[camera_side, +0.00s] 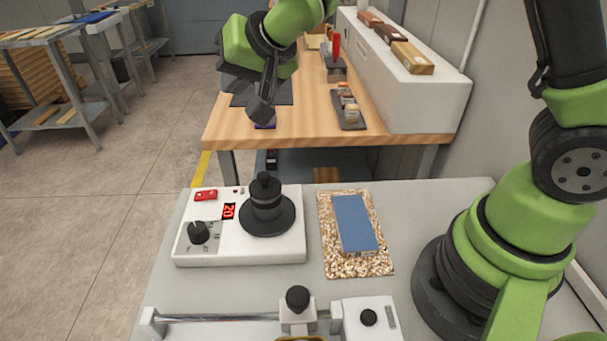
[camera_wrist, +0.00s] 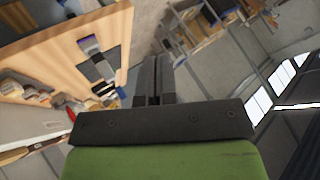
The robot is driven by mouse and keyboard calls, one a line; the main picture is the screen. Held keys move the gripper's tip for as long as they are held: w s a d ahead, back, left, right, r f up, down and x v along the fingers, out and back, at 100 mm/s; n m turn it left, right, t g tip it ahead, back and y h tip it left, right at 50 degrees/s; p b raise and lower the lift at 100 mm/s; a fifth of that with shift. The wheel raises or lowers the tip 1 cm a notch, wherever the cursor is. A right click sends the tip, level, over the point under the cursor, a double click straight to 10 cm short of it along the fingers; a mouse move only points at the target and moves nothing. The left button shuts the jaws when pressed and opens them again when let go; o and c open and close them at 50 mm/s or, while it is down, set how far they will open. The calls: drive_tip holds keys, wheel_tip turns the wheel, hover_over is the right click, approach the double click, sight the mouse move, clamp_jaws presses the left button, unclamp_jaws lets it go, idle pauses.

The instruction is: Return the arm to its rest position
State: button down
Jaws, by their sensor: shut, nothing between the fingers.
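My gripper (camera_side: 262,108) hangs at the upper middle of the side view, above the front edge of the wooden bench. Its dark fingers are shut with nothing held between them. In the wrist view my gripper (camera_wrist: 153,98) shows its two fingers close together, pointing away over the floor.
The wooden bench (camera_side: 225,125) carries a dark tray (camera_side: 347,122) with small items. A white ledge (camera_side: 425,100) holds several blocks. On the nearer grey table stand a white spin device (camera_side: 280,250) and a blue slab (camera_side: 353,222) on a speckled board (camera_side: 335,265).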

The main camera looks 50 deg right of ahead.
drive_tip(key=s+d+r, duration=0.5)
drive_tip(key=s+r, duration=0.3)
drive_tip(key=s, duration=0.5)
drive_tip(key=s+n+g, duration=0.1)
drive_tip(key=s+g, duration=0.1)
drive_tip(key=s, duration=1)
drive_tip(key=shift+s+d+r, duration=0.15)
drive_tip(key=shift+s+d, duration=0.15)
drive_tip(key=shift+s, duration=0.1)
drive_tip(key=c, duration=1.8)
unclamp_jaws()
drive_tip(key=shift+c, duration=0.2)
